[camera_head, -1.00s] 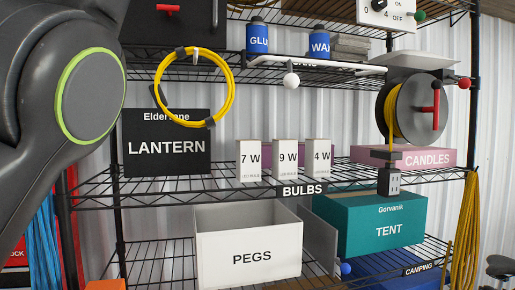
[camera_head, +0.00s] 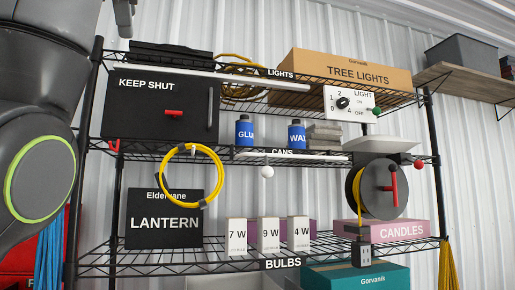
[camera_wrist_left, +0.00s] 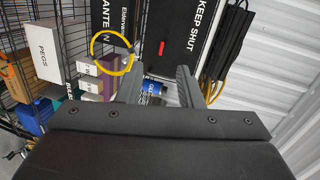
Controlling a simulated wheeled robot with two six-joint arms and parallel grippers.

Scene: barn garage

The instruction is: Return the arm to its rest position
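My left arm fills the left edge of the head view, with a dark grey link and a green ring. A small grey part of my left gripper (camera_head: 124,14) shows at the top left edge, above the shelf rack. In the left wrist view the fingers of my left gripper (camera_wrist_left: 160,82) stand apart. A blue can shows between them in the background, and nothing is held. My right arm and gripper are in neither view.
A wire shelf rack (camera_head: 290,263) stands ahead. It carries a black KEEP SHUT box (camera_head: 150,98), LANTERN box (camera_head: 165,224), blue cans (camera_head: 244,132), bulb boxes (camera_head: 268,236), a cord reel (camera_head: 385,195) and TREE LIGHTS box (camera_head: 345,70). A yellow cable loop (camera_head: 216,160) hangs in front.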

